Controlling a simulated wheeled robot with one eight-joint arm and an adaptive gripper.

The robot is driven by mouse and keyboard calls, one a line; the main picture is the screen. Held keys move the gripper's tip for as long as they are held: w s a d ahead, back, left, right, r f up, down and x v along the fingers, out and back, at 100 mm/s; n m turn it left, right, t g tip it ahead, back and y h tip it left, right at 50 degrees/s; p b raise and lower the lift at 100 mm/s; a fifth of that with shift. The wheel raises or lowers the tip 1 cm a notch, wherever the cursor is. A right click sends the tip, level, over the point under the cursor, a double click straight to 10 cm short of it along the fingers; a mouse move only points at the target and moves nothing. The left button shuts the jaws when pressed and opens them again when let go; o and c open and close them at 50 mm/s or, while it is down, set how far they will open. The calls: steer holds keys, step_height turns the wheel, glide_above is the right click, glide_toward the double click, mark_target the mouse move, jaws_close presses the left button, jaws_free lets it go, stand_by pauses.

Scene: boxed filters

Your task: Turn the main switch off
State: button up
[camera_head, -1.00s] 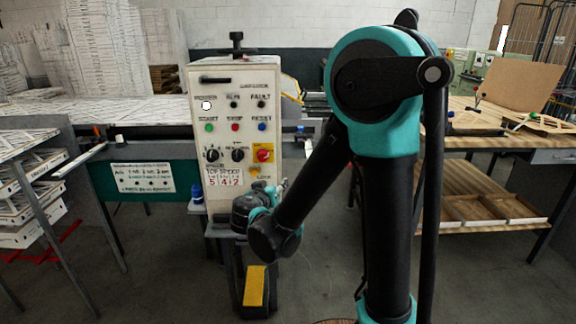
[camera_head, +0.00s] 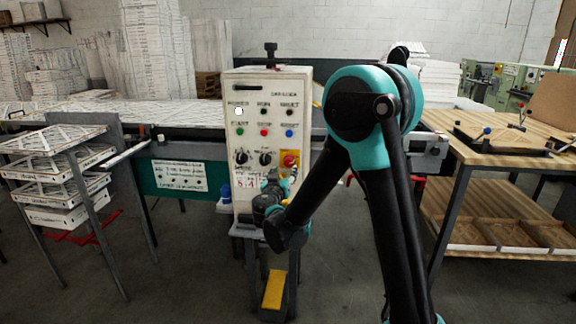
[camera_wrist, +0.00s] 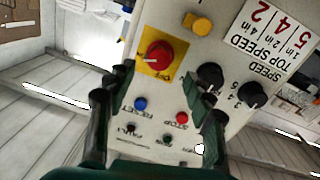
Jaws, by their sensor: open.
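The main switch, a red rotary knob on a yellow square plate (camera_head: 289,160), is at the lower right of the white control panel (camera_head: 262,85). In the wrist view the red knob (camera_wrist: 158,54) is large, with a paler mark on it. My gripper (camera_head: 278,187) is at the panel's lower front, just below the switch. In the wrist view my gripper (camera_wrist: 160,80) is open and empty. Its left finger is beside the yellow plate and its right finger is near the black knobs. I cannot tell whether either finger touches the panel.
Two black selector knobs (camera_wrist: 210,75) and several coloured buttons, such as the red stop button (camera_wrist: 182,118), sit close to my fingers. A white lamp (camera_head: 239,111) glows on the panel. A wooden workbench (camera_head: 480,150) stands at right, a rack of filters (camera_head: 60,165) at left.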

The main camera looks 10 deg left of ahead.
mark_target(288, 164)
steer(key=w, duration=0.7)
steer(key=shift+d, duration=0.3)
steer(key=shift+c, duration=0.4)
steer(key=shift+s, duration=0.1)
steer(key=c, duration=1)
steer(key=shift+d+n, duration=0.1)
steer(key=shift+n, duration=0.2)
steer(key=n, duration=0.3)
steer(key=shift+n, duration=0.3)
steer(key=n, duration=0.4)
steer(key=shift+n+t, duration=0.3)
steer(key=n, duration=0.4)
steer(key=shift+n, duration=0.4)
steer(key=shift+w+n+y, duration=0.2)
steer(key=shift+n+y, duration=0.3)
steer(key=shift+n, duration=1.9)
